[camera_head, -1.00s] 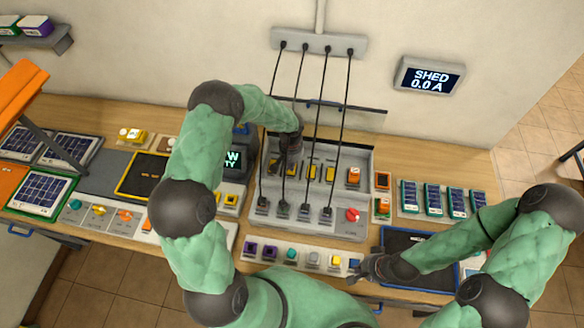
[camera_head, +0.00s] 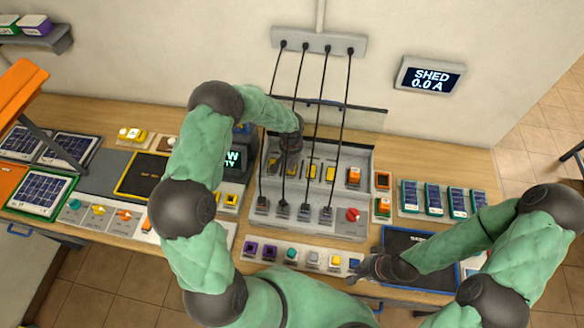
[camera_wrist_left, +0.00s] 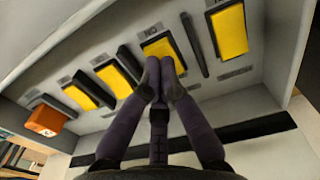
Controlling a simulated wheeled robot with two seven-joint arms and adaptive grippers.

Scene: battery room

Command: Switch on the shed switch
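The grey panel box (camera_head: 335,222) on the bench holds a row of yellow switches (camera_head: 313,172) and one orange switch (camera_head: 353,177). I cannot read which is the shed switch. In the left wrist view the orange switch (camera_wrist_left: 45,120) is at far left and several yellow switches (camera_wrist_left: 118,80) run to the right. My left gripper (camera_head: 287,168) is over the panel's left part. Its fingertips (camera_wrist_left: 162,72) are together, in front of a yellow switch (camera_wrist_left: 163,48), partly covering it; contact is unclear. My right gripper (camera_head: 360,268) is low by the bench's front; its fingers are unclear.
A wall display (camera_head: 430,77) reads SHED 0.0 A. Black cables (camera_head: 322,120) hang from a wall strip (camera_head: 318,42) to the panel, close to my left gripper. A red knob (camera_head: 352,214) sits on the panel's right. A dark blue-edged tray (camera_head: 398,240) lies at right.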

